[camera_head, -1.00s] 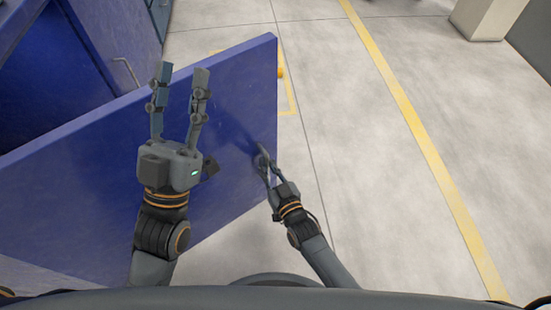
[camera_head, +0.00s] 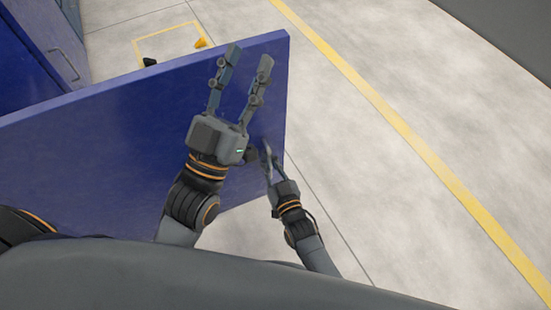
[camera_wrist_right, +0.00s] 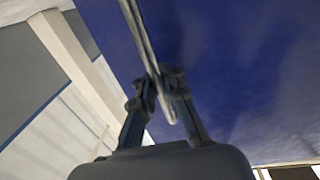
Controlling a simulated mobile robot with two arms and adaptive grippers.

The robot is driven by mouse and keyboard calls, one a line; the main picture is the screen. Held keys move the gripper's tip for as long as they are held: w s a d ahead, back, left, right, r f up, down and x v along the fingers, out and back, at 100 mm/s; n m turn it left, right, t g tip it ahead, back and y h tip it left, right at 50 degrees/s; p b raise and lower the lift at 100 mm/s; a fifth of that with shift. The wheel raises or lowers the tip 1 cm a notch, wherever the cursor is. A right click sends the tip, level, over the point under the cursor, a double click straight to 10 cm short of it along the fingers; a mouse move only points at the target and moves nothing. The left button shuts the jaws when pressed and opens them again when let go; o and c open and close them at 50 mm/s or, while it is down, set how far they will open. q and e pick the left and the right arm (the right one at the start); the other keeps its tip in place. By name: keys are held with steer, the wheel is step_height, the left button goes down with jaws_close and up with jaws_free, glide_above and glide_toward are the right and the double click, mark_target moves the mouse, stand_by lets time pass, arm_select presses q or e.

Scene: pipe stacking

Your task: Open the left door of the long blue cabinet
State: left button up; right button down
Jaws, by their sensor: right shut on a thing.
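The blue cabinet (camera_head: 22,65) shows at the upper left of the head view. Its blue door (camera_head: 100,150) stands swung out, a broad panel crossing the left and middle of the view. My right gripper (camera_head: 268,158) is at the door's near face, by its free edge. In the right wrist view my right gripper (camera_wrist_right: 160,95) is shut on the silver bar handle (camera_wrist_right: 141,30), with the blue door surface behind it. My left gripper (camera_head: 246,62) is higher, in front of the door, with its fingers spread and empty. I cannot tell whether it touches the door.
Another cabinet door with a grey handle (camera_head: 66,62) is at the upper left. A small yellow thing (camera_head: 201,43) and a black thing (camera_head: 149,61) lie beyond the open door. The grey floor right of the door is clear, with a yellow line (camera_head: 400,128).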

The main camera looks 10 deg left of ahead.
steer(key=shift+s+d+r, duration=0.1)
steer(key=shift+s+d, duration=0.05)
steer(key=shift+s, duration=0.1)
steer(key=c, duration=1.4)
jaws_free()
steer(key=v, duration=1.2)
